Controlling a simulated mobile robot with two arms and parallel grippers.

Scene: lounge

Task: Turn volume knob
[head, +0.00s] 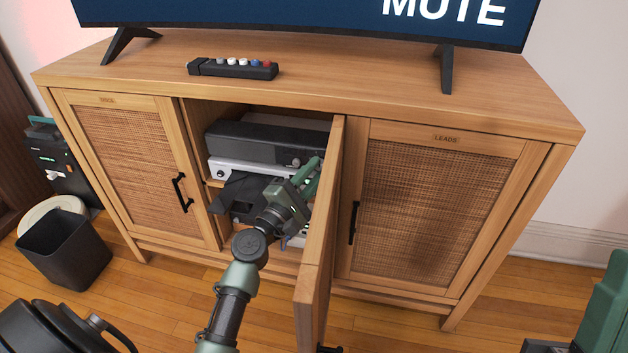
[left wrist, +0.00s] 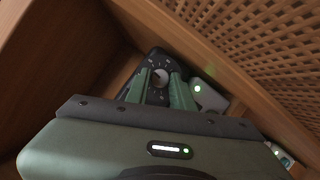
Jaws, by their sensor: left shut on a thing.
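In the left wrist view, a round pale knob (left wrist: 158,77) sits on a dark panel (left wrist: 154,64) with light marks around it. The two green fingers of my left gripper (left wrist: 161,88) stand on either side of the knob and are shut on it. In the head view, my left gripper (head: 308,178) reaches into the open middle bay of the wooden cabinet, at the right end of a black device (head: 262,137) on the upper level. The gripper and arm hide the gripped knob there. My right gripper is not in view.
The open middle door (head: 321,240) stands close to the right of my left arm. Wooden cabinet (head: 400,112) side doors are shut. A silver device (head: 235,171) sits below the black one. A remote (head: 233,68) lies on top, beneath a TV (head: 300,12) reading "MUTE". A bin (head: 65,248) stands left.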

